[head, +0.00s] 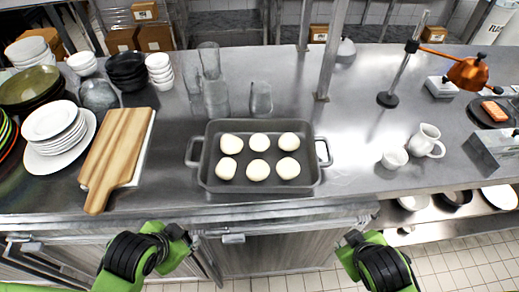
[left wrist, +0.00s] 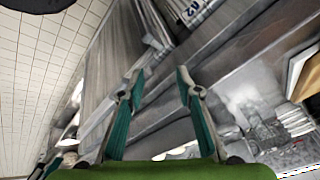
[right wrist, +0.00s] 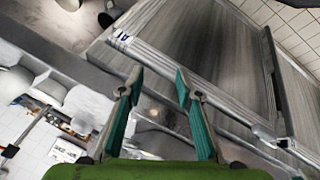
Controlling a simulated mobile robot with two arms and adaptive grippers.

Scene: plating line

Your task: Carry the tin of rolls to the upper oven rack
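A dark grey rectangular tin (head: 210,176) with a handle on each short side sits on the steel counter. Several pale round rolls (head: 258,170) lie in it in two rows. My left gripper (head: 180,236) is below the counter's front edge, left of the tin and apart from it. My right gripper (head: 348,240) is below the front edge, right of the tin and apart from it. In the left wrist view its fingers (left wrist: 157,85) are spread and empty. In the right wrist view its fingers (right wrist: 156,82) are also spread and empty. No oven rack is recognisable in view.
A wooden board (head: 117,150) and stacked white plates (head: 55,125) stand left of the tin. Glasses (head: 261,98) and a steel post (head: 329,60) are behind it. A white jug (head: 427,140) and a small cup (head: 395,158) are at right. Cabinets are below the counter.

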